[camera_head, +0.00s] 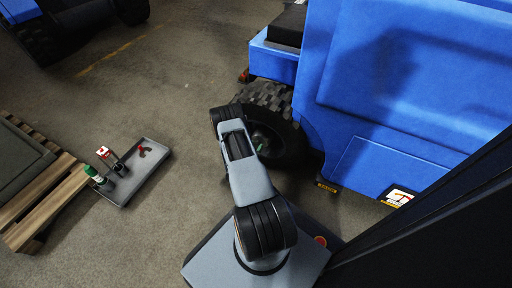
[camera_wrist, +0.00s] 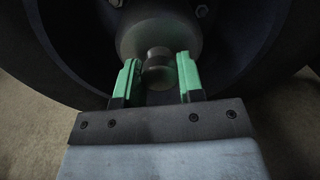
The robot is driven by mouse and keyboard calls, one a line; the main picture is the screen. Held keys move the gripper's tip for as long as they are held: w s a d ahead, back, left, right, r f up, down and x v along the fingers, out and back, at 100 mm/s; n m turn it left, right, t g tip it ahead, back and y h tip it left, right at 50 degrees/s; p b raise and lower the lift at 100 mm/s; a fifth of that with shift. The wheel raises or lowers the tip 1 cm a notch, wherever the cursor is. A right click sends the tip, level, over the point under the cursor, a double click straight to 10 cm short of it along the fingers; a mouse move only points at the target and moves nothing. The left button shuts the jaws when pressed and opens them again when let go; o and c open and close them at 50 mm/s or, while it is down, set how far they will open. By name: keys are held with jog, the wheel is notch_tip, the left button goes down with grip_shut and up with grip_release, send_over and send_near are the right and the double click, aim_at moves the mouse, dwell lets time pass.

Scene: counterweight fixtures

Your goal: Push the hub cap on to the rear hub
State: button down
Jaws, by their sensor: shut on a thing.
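The rear wheel (camera_head: 272,97) of the blue vehicle shows in the head view, with its dark hub area partly behind my arm. In the wrist view the grey hub (camera_wrist: 150,32) stands out from the dark wheel dish (camera_wrist: 75,45). My gripper (camera_wrist: 160,82) has green fingers on either side of a small dark grey round piece, the hub cap (camera_wrist: 159,76), and is shut on it. The cap is in front of the hub's stub end; I cannot tell whether they touch. In the head view my gripper (camera_head: 261,146) shows only as a bit of green at the wheel.
A grey tray (camera_head: 138,180) on the floor at left holds a green bottle (camera_head: 97,176) and red items. A wooden pallet (camera_head: 45,205) lies beside it. The blue vehicle body (camera_head: 400,80) fills the right. Open floor lies between tray and wheel.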

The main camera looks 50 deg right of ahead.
jog(key=shift+d, duration=0.2)
jog(key=shift+b+x, duration=0.45)
jog(key=shift+x, duration=0.7)
jog(key=shift+w, duration=0.1)
dwell(0.4)
jog(key=c, duration=0.7)
grip_release()
jog(key=shift+o, duration=0.2)
jog(key=p+v, duration=0.4)
jog(key=v, duration=0.9)
jog(key=shift+a, duration=0.35)
